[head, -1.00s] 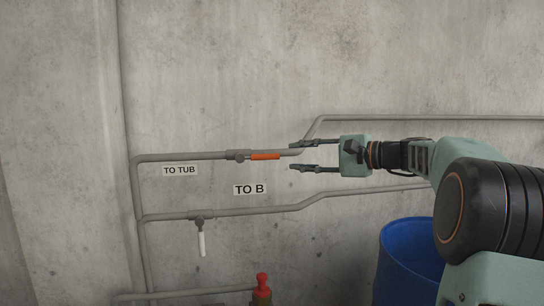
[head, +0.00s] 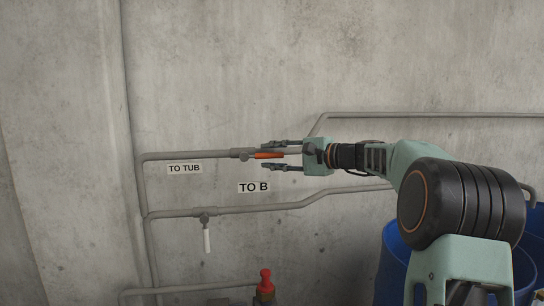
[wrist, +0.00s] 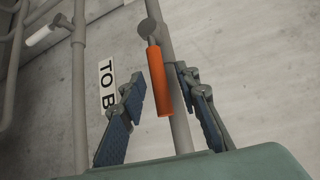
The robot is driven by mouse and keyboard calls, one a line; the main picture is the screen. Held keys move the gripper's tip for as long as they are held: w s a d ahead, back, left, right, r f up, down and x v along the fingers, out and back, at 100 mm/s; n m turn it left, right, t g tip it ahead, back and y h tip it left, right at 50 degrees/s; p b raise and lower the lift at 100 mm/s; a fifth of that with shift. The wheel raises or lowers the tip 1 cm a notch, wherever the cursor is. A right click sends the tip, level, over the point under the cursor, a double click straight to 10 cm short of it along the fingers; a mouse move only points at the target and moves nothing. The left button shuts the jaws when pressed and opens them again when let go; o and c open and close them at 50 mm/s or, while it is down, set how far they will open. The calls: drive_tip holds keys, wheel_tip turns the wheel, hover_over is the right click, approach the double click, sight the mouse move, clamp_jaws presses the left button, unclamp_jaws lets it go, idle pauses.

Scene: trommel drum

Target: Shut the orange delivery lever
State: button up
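The orange delivery lever (head: 268,155) lies along the upper pipe, pointing right from its grey valve (head: 244,155), beside the "TO TUB" label (head: 185,169). In the wrist view the orange lever (wrist: 159,82) runs parallel to the pipe and its free end lies between my fingers. My gripper (head: 268,156) is open, with one finger above and one below the lever's outer part in the head view. In the wrist view a gap shows between my gripper's fingers (wrist: 162,85) and the lever on both sides.
A lower pipe carries a white lever (head: 207,241) hanging straight down, which also shows in the wrist view (wrist: 40,35). The "TO B" label (head: 254,187) is on the wall between the pipes. A red-topped fitting (head: 265,281) and blue barrels (head: 393,262) stand below.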

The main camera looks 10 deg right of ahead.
clamp_jaws()
drive_tip(key=shift+r, duration=0.1)
